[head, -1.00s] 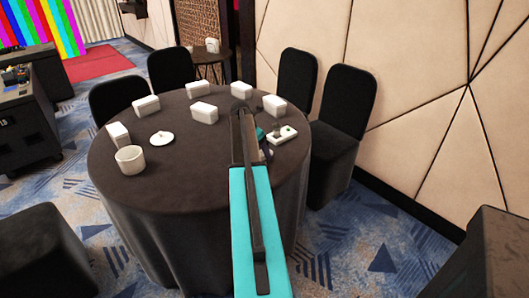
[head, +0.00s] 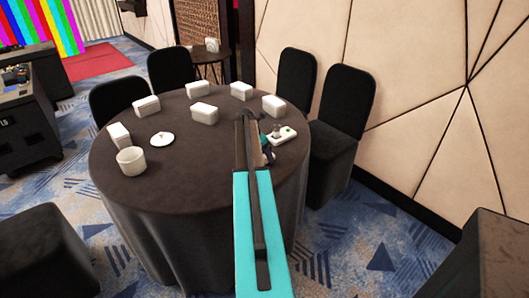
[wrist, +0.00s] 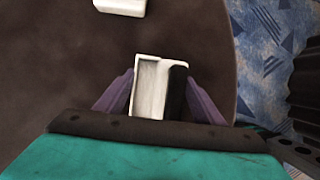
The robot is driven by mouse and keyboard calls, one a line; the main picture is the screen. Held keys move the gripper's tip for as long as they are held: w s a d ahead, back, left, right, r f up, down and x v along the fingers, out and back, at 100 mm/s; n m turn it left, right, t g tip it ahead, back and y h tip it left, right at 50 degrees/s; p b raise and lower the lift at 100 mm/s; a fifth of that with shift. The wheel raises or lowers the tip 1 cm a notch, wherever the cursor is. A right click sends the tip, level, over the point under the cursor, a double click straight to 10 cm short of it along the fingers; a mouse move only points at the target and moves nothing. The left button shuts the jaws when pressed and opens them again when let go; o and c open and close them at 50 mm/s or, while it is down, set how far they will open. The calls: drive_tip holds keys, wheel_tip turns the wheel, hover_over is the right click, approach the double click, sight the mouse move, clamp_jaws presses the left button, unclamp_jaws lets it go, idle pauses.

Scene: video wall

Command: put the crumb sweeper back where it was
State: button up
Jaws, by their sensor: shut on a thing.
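My gripper (wrist: 160,82) is shut on a white, shallow, box-like thing with a dark strip along its right side, which looks like the crumb sweeper (wrist: 149,88). In the wrist view one purple finger lies on each side of it, with the dark table behind. In the head view the white piece (head: 283,135) shows at the table's right side, just right of my arm's end. My arm hides part of the gripper there. I cannot tell whether the sweeper touches the tablecloth.
The round black-clothed table (head: 190,165) carries several white blocks, a white bowl (head: 131,160) and a small white lidded dish (head: 162,139). One block (wrist: 120,5) is near the gripper. Black chairs (head: 345,100) stand around. The table's front is clear.

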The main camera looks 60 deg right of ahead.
drive_tip(key=o, duration=1.3)
drive_tip(key=shift+f, duration=0.1)
drive_tip(key=shift+f+b, duration=0.2)
drive_tip(key=shift+b, duration=0.25)
drive_tip(key=b+v, duration=0.2)
drive_tip(key=v, duration=1.2)
drive_tip(key=shift+d, duration=0.1)
